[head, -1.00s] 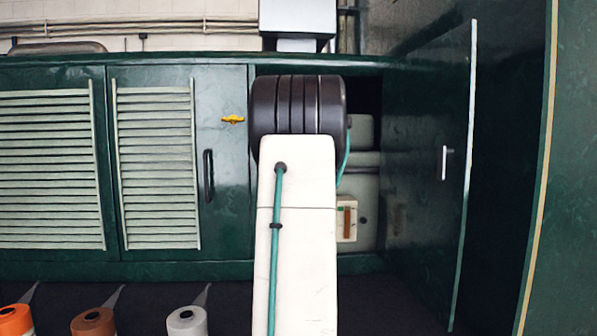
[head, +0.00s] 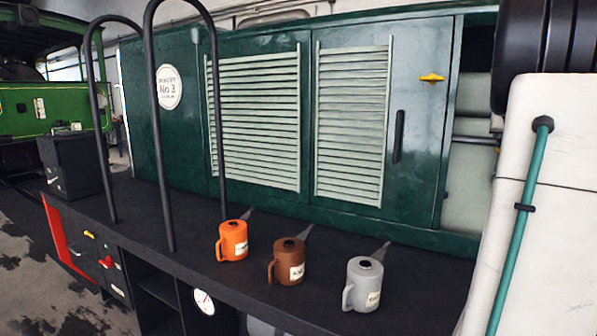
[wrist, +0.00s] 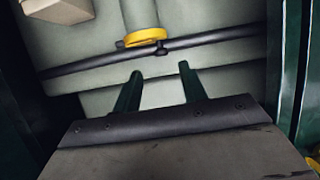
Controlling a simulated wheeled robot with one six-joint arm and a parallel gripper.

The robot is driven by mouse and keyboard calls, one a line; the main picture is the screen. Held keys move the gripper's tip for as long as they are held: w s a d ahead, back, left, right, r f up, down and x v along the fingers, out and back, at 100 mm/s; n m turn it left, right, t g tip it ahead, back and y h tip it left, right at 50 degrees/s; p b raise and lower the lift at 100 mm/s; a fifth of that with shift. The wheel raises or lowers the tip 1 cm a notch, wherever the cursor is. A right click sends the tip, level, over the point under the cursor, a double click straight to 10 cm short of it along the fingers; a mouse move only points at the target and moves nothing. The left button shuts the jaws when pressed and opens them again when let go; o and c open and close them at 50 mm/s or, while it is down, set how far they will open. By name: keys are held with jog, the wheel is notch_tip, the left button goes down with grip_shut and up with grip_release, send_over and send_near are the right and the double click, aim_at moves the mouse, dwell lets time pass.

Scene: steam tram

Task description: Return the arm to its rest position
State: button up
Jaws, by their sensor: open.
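My arm, pale with a green hose, stands at the right edge of the head view, in front of the cabinet opening (head: 470,160). It hides most of that opening. My gripper (wrist: 160,70) shows in the wrist view with its two dark green fingers apart and nothing between them. The fingers point at pale panels and a dark pipe (wrist: 215,45) inside the cabinet. A yellow ring-shaped part (wrist: 145,37) sits at the pipe just beyond the fingertips; I cannot tell the exact gap. My gripper is hidden in the head view.
An orange can (head: 233,241), a brown can (head: 289,262) and a grey can (head: 362,284) stand on the dark ledge (head: 170,215). Green louvred doors (head: 350,60) are behind them. Black rails (head: 159,130) rise at left. Dark green edges (wrist: 284,65) flank the fingers in the wrist view.

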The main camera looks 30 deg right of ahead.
jog(key=w+a+f+y, duration=0.1)
jog(key=a+f+y, duration=0.3)
jog(key=a+f, duration=0.3)
jog(key=w+a+f+n+g+y, duration=0.1)
jog(key=w+a+f+y, duration=0.15)
jog(key=a, duration=0.75)
jog(key=w+a+f+n+y, duration=0.15)
jog(key=a+f, duration=0.25)
jog(key=a, duration=0.6)
jog(key=w+a+f+n+g+y, duration=0.1)
jog(key=w+a+f+y, duration=0.15)
jog(key=a, duration=0.75)
jog(key=s+a+f+n+g, duration=0.1)
jog(key=s+a+f+n, duration=0.1)
jog(key=a, duration=0.7)
jog(key=s+a+f+n+y, duration=0.1)
jog(key=s+a+n, duration=0.3)
jog(key=a, duration=0.6)
jog(key=s+a+f+n+g, duration=0.1)
jog(key=s+a+f+n, duration=0.2)
jog(key=s+a, duration=0.3)
jog(key=shift+s+a+g, duration=0.25)
jog(key=shift+a+g, duration=0.05)
jog(key=shift+a, duration=1.65)
